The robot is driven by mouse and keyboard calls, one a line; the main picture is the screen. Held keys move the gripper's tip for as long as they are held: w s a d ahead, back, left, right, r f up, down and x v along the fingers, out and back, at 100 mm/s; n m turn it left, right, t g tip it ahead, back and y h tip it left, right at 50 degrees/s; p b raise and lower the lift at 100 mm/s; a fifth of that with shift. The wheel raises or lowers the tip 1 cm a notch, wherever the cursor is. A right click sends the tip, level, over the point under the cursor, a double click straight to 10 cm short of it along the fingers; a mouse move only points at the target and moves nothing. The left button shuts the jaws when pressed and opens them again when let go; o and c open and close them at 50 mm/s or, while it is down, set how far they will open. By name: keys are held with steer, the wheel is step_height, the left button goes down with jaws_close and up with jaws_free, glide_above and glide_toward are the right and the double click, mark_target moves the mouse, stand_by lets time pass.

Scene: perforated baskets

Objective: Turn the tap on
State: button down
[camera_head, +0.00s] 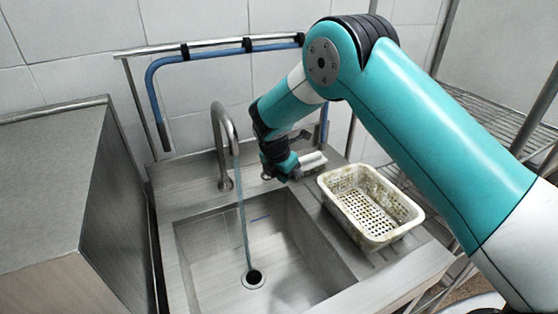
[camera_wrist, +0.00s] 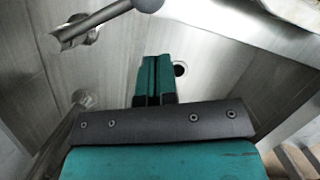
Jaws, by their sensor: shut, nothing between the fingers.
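The tap (camera_head: 221,135) is a curved metal gooseneck at the back of the sink. A thin stream of water (camera_head: 243,220) runs from its spout down to the drain (camera_head: 253,278). My gripper (camera_head: 285,168) is right of the tap, low over the sink's back ledge, and partly hidden by its own arm. In the wrist view my gripper's teal fingers (camera_wrist: 155,72) are together with nothing between them. A metal fitting with a rod and a rounded end (camera_wrist: 88,28) shows at upper left there, apart from the fingers. I cannot tell whether they touch anything in the head view.
A perforated white basket (camera_head: 370,205) stands on the drainboard right of the sink basin (camera_head: 200,265). A steel cabinet (camera_head: 50,190) stands at left. A blue hose (camera_head: 220,53) runs along a wall rail behind. Wire shelving (camera_head: 490,118) is at right.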

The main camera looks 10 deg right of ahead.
steer(key=shift+w+d+f+p, duration=0.1)
steer(key=shift+w+d+p, duration=0.1)
steer(key=shift+w+d, duration=0.4)
steer(key=shift+w+d+p, duration=0.15)
steer(key=shift+w+d, duration=0.2)
steer(key=shift+d, duration=0.4)
steer(key=shift+w+d, duration=0.4)
steer(key=shift+d, duration=0.2)
